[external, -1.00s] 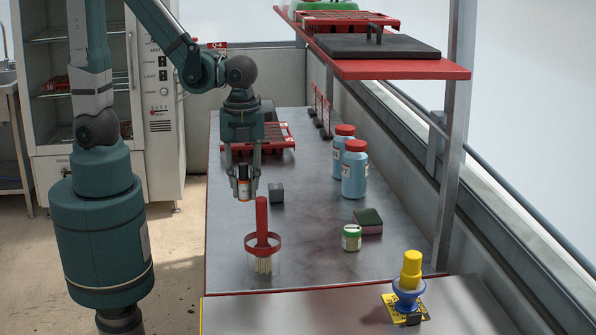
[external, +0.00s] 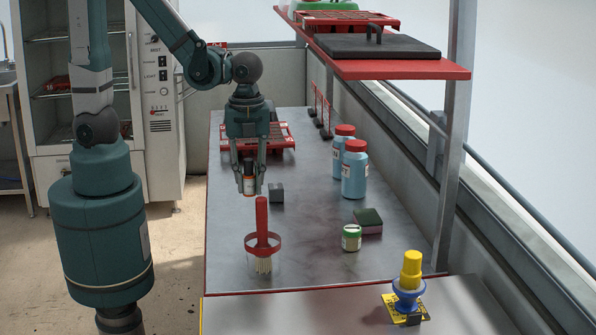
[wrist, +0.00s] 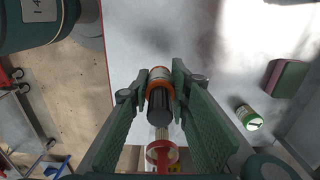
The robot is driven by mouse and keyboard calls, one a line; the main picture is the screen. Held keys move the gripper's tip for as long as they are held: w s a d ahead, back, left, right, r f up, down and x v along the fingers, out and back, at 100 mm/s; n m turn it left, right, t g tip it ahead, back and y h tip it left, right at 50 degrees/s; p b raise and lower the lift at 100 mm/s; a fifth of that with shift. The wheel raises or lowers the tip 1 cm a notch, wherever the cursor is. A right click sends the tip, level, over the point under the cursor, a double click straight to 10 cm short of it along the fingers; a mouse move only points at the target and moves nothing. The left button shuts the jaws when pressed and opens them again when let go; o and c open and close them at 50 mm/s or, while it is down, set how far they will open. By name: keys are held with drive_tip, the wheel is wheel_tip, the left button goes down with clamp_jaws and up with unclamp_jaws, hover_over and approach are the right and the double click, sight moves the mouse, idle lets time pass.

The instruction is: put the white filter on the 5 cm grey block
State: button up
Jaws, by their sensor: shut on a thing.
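My gripper (external: 249,190) is shut on a small upright cylinder, the only thing in view that fits the white filter (external: 249,183). It has a white part, an orange band and a dark ribbed end. In the wrist view the filter (wrist: 160,78) sits between both fingers (wrist: 160,92), its dark end towards the camera. It appears held above the metal bench, though the exact gap is hard to tell. The grey block (external: 277,193) stands on the bench just right of the filter in the external view, apart from it. I do not make out the block in the wrist view.
A red-handled brush in a holder (external: 262,218) stands nearer the camera. Two blue bottles (external: 354,175), a green-lidded jar (external: 351,238) and a green-and-dark-red sponge (external: 368,221) are to the right. A red tray (external: 280,132) lies behind. A red shelf (external: 400,70) overhangs the right.

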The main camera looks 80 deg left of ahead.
drive_tip(key=w+a+r+n+p, duration=0.1)
drive_tip(key=w+a, duration=0.3)
drive_tip(key=a, duration=0.5)
drive_tip(key=w+a+r+n+p, duration=0.1)
drive_tip(key=w+a+r+p, duration=0.2)
drive_tip(key=a, duration=0.6)
drive_tip(key=shift+w+a+r+n, duration=0.15)
drive_tip(key=shift+w+a+n, duration=0.2)
drive_tip(key=shift+w, duration=0.4)
drive_tip(key=shift+d, duration=0.1)
drive_tip(key=b, duration=0.1)
hover_over(275, 185)
drive_tip(key=shift+d+f, duration=0.2)
drive_tip(key=shift+f, duration=2.75)
drive_tip(key=shift+f+b, duration=0.7)
drive_tip(key=shift+f, duration=1.35)
drive_tip(key=shift+f, duration=0.15)
drive_tip(key=o, duration=0.8)
drive_tip(key=shift+o, duration=0.2)
